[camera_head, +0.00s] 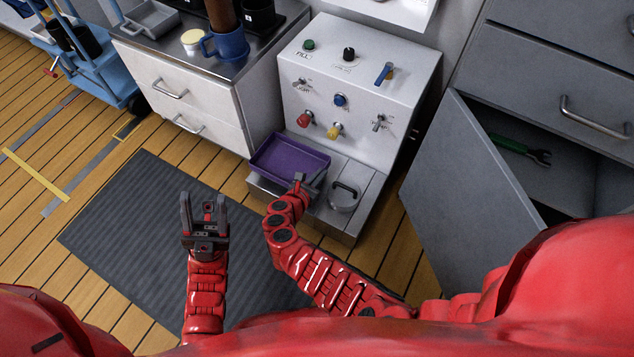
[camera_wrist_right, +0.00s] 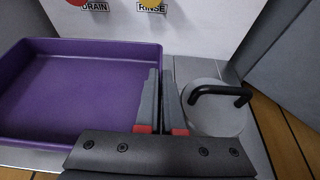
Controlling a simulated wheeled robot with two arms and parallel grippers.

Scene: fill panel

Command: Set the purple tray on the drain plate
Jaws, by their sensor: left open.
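The purple tray (camera_head: 288,158) is over the left part of the grey ledge at the foot of the white panel. It looks about level. It also shows in the right wrist view (camera_wrist_right: 80,95), empty. The grey ledge (camera_head: 262,189), where the drain plate would be, is mostly hidden by the tray; I cannot tell whether the tray touches it. My right gripper (camera_head: 308,182) is at the tray's right wall. In the right wrist view its fingers (camera_wrist_right: 161,105) are close together, one on each side of that wall. My left gripper (camera_head: 203,208) is open and empty above the dark mat.
A round lid with a black handle (camera_head: 344,194) is just right of the tray. The white control panel (camera_head: 350,85) rises behind, with knobs and switches. An open grey cabinet door (camera_head: 465,165) stands to the right. The dark mat (camera_head: 130,220) is clear.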

